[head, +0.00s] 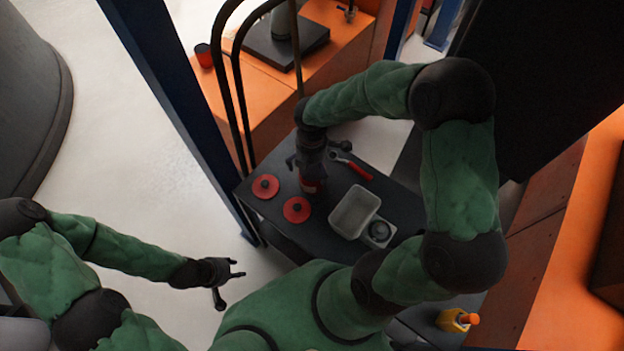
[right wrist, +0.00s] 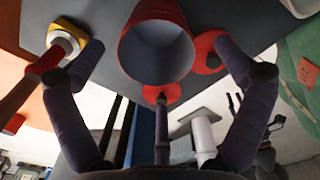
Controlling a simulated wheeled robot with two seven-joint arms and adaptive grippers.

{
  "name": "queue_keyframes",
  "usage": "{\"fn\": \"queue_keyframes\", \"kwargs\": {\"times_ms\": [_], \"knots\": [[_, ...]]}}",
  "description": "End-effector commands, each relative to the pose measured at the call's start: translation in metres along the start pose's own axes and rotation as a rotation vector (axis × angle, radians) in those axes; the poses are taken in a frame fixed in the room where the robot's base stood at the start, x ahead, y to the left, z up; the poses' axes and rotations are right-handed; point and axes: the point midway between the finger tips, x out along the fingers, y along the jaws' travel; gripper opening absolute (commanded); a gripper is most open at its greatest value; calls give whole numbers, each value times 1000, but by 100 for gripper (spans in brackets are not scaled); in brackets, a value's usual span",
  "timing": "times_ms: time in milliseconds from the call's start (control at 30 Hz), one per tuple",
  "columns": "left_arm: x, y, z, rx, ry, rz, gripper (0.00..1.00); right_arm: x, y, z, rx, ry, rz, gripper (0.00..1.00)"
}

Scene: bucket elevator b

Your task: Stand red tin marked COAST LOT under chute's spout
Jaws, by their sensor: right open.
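A red tin (head: 313,186) stands on the dark cart top, mostly hidden under my right gripper (head: 312,165). In the right wrist view the tin (right wrist: 157,50) shows its red wall and empty-looking grey inside. My right gripper's fingers (right wrist: 160,60) are open, one on each side of the tin, with gaps. No marking on it is readable. Another small red tin (head: 203,55) is on the orange bench by its left edge; its label is unreadable too. My left gripper (head: 240,268) is open and empty, low at the left of the cart. I cannot make out the chute's spout.
On the cart top (head: 398,200) are two red discs with knobs (head: 265,187), a pale tray (head: 353,211), a small grey device (head: 379,232) and a red-handled tool (head: 352,166). A dark plate (head: 286,42) sits on the orange bench. Blue posts (head: 172,95) and dark rails (head: 233,95) rise nearby.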

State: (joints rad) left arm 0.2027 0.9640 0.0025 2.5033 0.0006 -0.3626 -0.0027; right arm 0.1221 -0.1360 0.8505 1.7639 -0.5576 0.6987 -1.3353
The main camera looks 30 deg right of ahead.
Motion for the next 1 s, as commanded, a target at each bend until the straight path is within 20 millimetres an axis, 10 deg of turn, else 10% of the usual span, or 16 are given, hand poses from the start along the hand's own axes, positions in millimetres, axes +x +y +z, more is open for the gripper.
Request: {"fn": "queue_keyframes", "kwargs": {"times_ms": [667,900,1000], "knots": [[27,-10,-1,0,0,0,40,50,2,1,1,0,1,100],[27,-10,-1,0,0,0,40,50,2,1,1,0,0,42],[27,-10,-1,0,0,0,40,50,2,1,1,0,0,42]]}}
